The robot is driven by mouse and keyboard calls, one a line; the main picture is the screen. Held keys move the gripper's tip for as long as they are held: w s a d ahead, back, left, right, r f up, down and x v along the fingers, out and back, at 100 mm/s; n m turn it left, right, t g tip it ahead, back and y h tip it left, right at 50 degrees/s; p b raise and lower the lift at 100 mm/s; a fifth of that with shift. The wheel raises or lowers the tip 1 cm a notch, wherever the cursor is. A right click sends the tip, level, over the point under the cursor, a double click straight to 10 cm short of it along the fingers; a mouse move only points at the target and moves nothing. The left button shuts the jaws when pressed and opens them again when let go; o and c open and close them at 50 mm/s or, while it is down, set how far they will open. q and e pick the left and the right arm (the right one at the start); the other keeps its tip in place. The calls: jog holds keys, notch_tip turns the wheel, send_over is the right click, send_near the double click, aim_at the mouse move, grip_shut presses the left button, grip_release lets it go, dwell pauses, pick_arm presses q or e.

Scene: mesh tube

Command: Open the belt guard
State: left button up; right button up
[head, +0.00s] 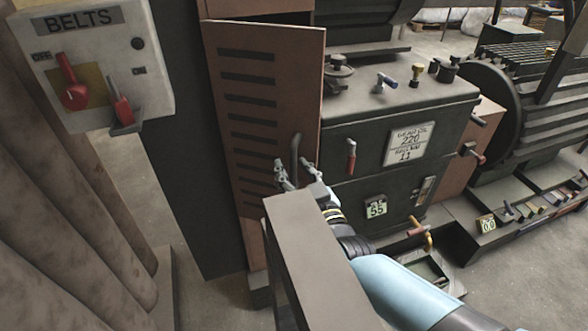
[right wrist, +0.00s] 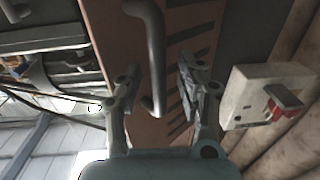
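The belt guard (head: 250,85) is a brown upright panel with a column of dark slots, at the centre left of the head view. It also shows in the right wrist view (right wrist: 115,25). Its grey bar handle (head: 296,150) is near the panel's right edge. My right gripper (head: 292,172) is at the handle's lower part. In the right wrist view the fingers are spread, with the handle (right wrist: 155,50) between them and visible gaps on both sides. I cannot tell whether the guard stands slightly ajar. My left gripper is not in view.
A pale BELTS switch box (head: 105,60) with two red levers hangs at the upper left. Thick brown columns (head: 60,150) stand below it. A dark gearbox (head: 370,140) with levers and labels stands right of the guard. Some floor (head: 185,285) is bare at the lower left.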

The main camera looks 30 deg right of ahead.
jog(key=s+a, duration=0.2)
jog(key=s, duration=0.9)
jog(key=shift+s, duration=0.2)
